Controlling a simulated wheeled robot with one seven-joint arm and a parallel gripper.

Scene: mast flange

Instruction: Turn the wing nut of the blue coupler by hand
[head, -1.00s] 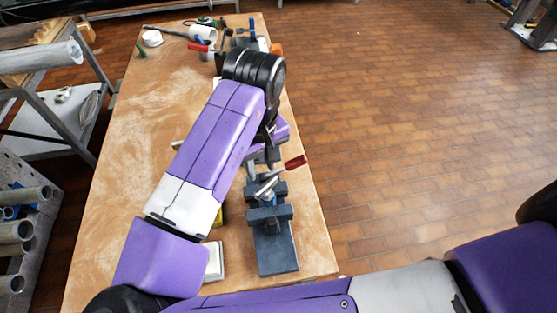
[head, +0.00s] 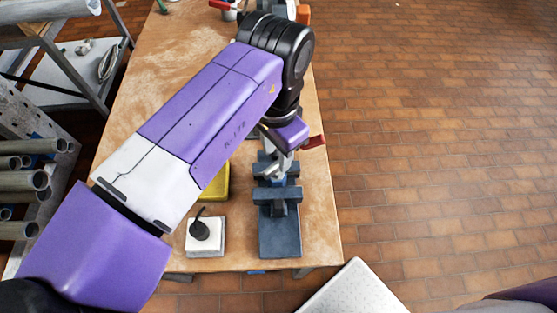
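A blue-grey clamp-like fixture (head: 280,236) stands on the right side of the bench. Metal parts (head: 276,168) and a bit of brighter blue show at its top, but I cannot make out the wing nut of the blue coupler there. My gripper (head: 283,150) is at the upper end of this fixture, below my purple wrist. Its fingertips are mostly hidden by the wrist and blend with the metal parts, so I cannot tell whether it is open or touches anything. A red handle (head: 315,141) sticks out to the right beside it.
The wooden bench (head: 165,90) has bare room on its left. Racks with pipes (head: 38,180) stand at the left. The tiled floor at right is open.

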